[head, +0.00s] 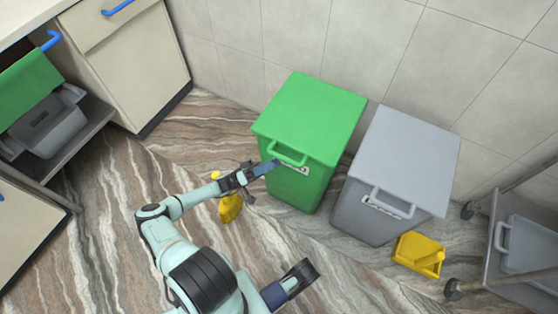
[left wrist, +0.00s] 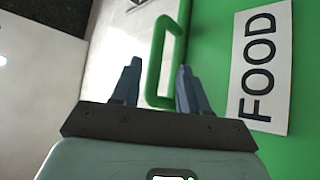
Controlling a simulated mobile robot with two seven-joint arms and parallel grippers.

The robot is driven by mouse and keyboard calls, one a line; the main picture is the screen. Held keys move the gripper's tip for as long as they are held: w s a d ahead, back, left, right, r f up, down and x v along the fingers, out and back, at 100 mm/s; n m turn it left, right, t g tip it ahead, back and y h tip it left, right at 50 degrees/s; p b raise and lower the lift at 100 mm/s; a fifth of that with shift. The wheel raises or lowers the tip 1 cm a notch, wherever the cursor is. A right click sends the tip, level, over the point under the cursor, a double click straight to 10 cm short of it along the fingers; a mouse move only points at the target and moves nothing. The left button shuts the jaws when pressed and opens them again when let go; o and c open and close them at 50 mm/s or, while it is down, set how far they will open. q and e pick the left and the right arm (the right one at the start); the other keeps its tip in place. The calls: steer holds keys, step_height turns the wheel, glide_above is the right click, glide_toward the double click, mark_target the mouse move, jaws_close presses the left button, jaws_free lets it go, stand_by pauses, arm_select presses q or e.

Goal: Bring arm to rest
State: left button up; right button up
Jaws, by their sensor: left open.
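My left arm reaches up from the bottom of the head view, and its gripper (head: 265,168) is beside the front of the green bin (head: 312,112). In the left wrist view the two fingers (left wrist: 158,78) are apart with nothing clamped between them. The bin's green handle (left wrist: 156,62) shows in the gap between the fingers; I cannot tell if they touch it. The bin's lid is down. A white label reading FOOD (left wrist: 262,65) is on the green surface to the right of the fingers.
A grey bin (head: 405,165) stands right of the green one. A yellow dustpan (head: 418,254) and another yellow item (head: 230,207) lie on the floor. A cabinet (head: 130,60) and a shelf with a grey tub (head: 48,128) are left. A cart (head: 520,245) stands right.

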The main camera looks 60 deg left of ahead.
arm_select(q)
steer(key=shift+v, duration=0.85)
